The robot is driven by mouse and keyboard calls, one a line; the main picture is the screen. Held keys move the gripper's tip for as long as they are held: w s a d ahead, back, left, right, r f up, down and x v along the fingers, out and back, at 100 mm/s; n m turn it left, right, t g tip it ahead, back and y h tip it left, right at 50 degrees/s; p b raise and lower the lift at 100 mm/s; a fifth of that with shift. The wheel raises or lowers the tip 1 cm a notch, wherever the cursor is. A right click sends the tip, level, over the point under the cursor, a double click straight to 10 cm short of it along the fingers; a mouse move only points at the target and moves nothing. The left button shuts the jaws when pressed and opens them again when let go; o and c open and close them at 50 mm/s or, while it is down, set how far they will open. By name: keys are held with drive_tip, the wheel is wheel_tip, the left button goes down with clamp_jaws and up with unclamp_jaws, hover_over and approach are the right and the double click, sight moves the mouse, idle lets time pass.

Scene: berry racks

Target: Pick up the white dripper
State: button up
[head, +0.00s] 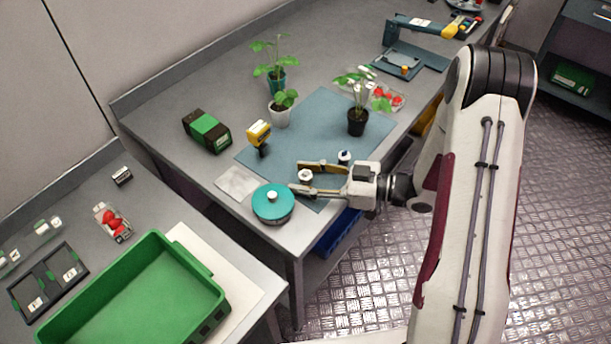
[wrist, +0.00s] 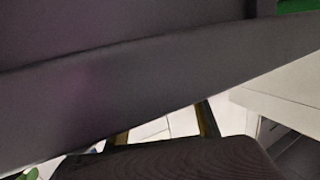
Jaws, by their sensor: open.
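A small white piece (head: 305,175), likely the white dripper, is at the front of the blue mat, beyond the teal round container. My gripper (head: 297,176) is open, its two fingers pointing left. In the head view the white piece shows between the fingertips; I cannot tell whether they touch it or how high they are above it. Another small white-and-dark piece (head: 344,156) is just behind the far finger. In the wrist view the fingers (wrist: 163,126) are apart at the lower edge, and a dark surface fills most of the picture.
The teal round container (head: 273,208) with a white knob is close to the near fingertip. A blue mat (head: 312,112) holds a black-potted plant (head: 357,122). A yellow tool (head: 258,133) and a green-black box (head: 207,131) stand farther left. A green crate (head: 150,290) is at lower left.

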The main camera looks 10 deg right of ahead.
sight(305, 174)
idle(0.3)
drive_tip(key=c, duration=0.8)
drive_tip(key=shift+c, duration=0.2)
drive_tip(key=shift+r, duration=0.15)
drive_tip(key=shift+r, duration=4.85)
